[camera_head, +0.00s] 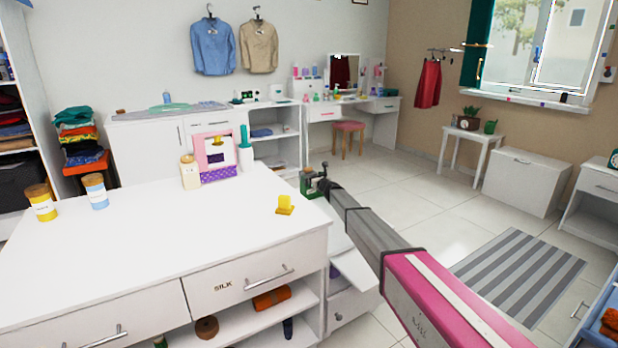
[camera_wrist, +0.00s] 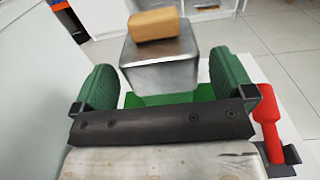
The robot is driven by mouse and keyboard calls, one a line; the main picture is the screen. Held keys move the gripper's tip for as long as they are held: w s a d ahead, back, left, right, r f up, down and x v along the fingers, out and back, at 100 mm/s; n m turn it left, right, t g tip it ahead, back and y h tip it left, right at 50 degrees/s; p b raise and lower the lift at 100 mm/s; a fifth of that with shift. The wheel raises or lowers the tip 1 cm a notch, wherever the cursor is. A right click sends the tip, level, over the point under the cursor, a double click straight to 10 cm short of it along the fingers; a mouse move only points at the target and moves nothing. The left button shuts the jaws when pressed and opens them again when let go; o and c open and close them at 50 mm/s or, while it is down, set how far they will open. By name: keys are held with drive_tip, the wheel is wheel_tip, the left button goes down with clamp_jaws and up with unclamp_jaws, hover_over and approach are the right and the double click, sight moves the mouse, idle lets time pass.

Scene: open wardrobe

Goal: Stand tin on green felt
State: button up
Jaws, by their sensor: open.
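The tin (camera_wrist: 160,68) is a shiny grey metal box with a tan, wood-like block on its top. It looks upright in the wrist view. Green felt (camera_wrist: 205,92) shows as a flat green patch around the tin's foot, and the tin appears to stand on it. My gripper (camera_wrist: 162,62) is open, with one green finger on each side of the tin and visible gaps between. In the head view my gripper (camera_head: 316,182) is past the right end of the white counter, where the tin is small and hard to make out.
The white counter (camera_head: 150,250) holds yellow and blue spools, a pink-and-white machine (camera_head: 217,155) and a small yellow item (camera_head: 285,204). A red-handled thing (camera_wrist: 266,112) lies close to my right finger. Tiled floor (camera_head: 400,205) is open beyond my arm.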

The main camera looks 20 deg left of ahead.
drive_tip(key=v, duration=0.7)
drive_tip(key=shift+s, duration=0.2)
drive_tip(key=shift+d, duration=0.15)
